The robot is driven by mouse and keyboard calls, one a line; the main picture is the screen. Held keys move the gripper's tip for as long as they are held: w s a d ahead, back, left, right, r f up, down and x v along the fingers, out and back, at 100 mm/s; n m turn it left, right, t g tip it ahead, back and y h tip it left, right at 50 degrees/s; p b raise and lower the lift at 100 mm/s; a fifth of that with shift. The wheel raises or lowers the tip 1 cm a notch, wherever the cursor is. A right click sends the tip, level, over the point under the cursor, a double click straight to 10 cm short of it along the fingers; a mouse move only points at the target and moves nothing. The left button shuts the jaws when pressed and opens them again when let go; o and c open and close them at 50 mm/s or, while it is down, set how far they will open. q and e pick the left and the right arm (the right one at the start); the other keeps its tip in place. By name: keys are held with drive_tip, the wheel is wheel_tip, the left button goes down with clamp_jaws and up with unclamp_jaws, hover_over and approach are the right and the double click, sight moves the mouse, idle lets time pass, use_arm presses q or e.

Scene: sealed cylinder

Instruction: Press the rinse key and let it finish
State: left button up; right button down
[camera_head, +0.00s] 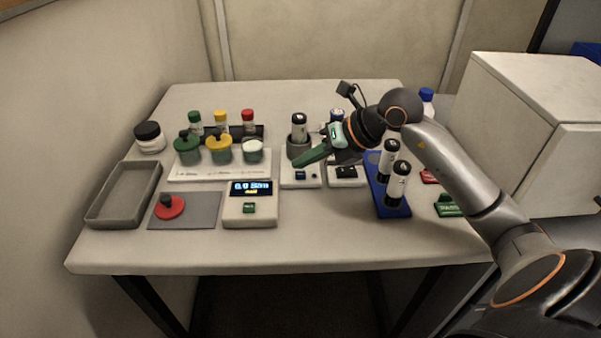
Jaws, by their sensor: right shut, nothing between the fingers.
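My right gripper (302,160) is shut and empty. Its green fingers point left and down, over the grey-white station (287,180) that has a small dark blue key (300,175) on its front. The fingertips show just above and behind that key; I cannot tell whether they touch the station. A black-and-white cylinder (299,123) stands upright in this station's grey holder. A second station (345,182) with dark keys (346,171) sits to its right, partly hidden by my gripper. No lettering is legible, so I cannot tell which key is rinse. My left gripper is out of view.
A display box (251,216) with a green key stands at the front. A blue rack (391,211) holds two upright cylinders under my right arm. A white cabinet (510,120) stands at right.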

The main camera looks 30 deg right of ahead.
sight(305, 176)
idle(0.4)
drive_tip(key=shift+f+b, duration=0.45)
drive_tip(key=shift+f, duration=0.05)
drive_tip(key=shift+f+b, duration=0.35)
drive_tip(key=shift+b, duration=0.05)
idle(0.4)
drive_tip(key=shift+r, duration=0.1)
drive_tip(key=shift+r+p, duration=0.6)
drive_tip(key=shift+r, duration=0.1)
drive_tip(key=shift+r, duration=0.1)
wheel_tip(305, 176, up, 5)
drive_tip(key=p, duration=0.4)
idle(0.8)
